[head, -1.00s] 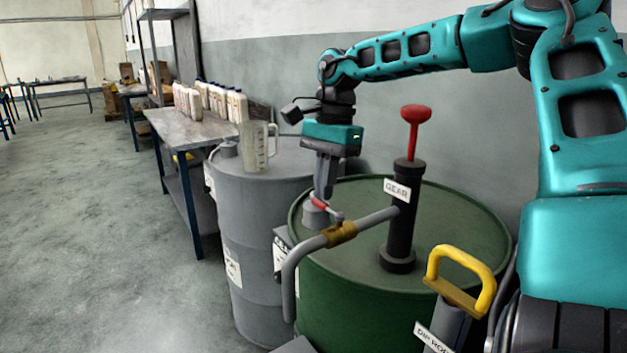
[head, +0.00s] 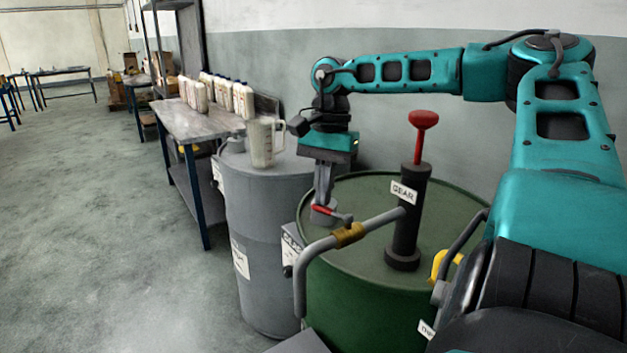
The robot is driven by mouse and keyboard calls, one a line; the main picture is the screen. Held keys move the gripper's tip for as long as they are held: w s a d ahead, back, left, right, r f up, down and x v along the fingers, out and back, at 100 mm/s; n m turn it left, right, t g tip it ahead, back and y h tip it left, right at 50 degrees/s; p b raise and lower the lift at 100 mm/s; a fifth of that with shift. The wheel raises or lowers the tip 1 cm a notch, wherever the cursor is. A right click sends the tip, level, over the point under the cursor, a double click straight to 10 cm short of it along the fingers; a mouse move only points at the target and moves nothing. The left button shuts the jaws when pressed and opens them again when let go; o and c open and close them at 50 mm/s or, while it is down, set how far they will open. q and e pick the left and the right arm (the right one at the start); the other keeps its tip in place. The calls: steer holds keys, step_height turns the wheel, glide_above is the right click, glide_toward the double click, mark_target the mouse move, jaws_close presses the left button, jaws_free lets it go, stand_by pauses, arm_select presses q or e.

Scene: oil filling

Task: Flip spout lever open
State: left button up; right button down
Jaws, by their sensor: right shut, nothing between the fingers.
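The spout (head: 313,262) is a grey pipe that runs left from the black GEAR pump (head: 409,215) and bends down past the drum rim. A brass valve body (head: 348,236) sits on it. The small spout lever (head: 334,214) has a red grip and a grey end over the valve, and points left. My right gripper (head: 323,203) points down, shut and empty, with its fingertips at the lever's red grip; I cannot tell whether they touch. The fingers partly hide the lever's outer end. My left gripper is not in view.
The pump stands on a green drum (head: 440,205) and has a red handle (head: 423,120). A grey drum (head: 275,215) with a clear jug (head: 262,145) stands left of it. A bench (head: 192,121) holds several white bottles. A yellow handle (head: 441,265) is partly behind my arm.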

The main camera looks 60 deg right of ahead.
steer(key=shift+a+n+p, duration=0.3)
steer(key=shift+n, duration=0.2)
steer(key=shift+a+n+p, duration=0.35)
steer(key=shift+n, duration=0.35)
steer(key=shift+s+a+f+n+g+h, duration=0.2)
steer(key=shift+a+n, duration=0.3)
steer(key=shift+n, duration=0.5)
steer(key=shift+s+a+r+n+g+h, duration=0.2)
steer(key=shift+a+n, duration=0.25)
steer(key=shift+n, duration=0.55)
steer(key=shift+a+f+n+g, duration=0.1)
steer(key=shift+a+n+g, duration=0.3)
steer(key=shift+n, duration=0.6)
steer(key=shift+s+a+n, duration=0.1)
steer(key=shift+a+n, duration=0.2)
steer(key=shift+n, duration=0.1)
steer(key=shift+s+a, duration=0.35)
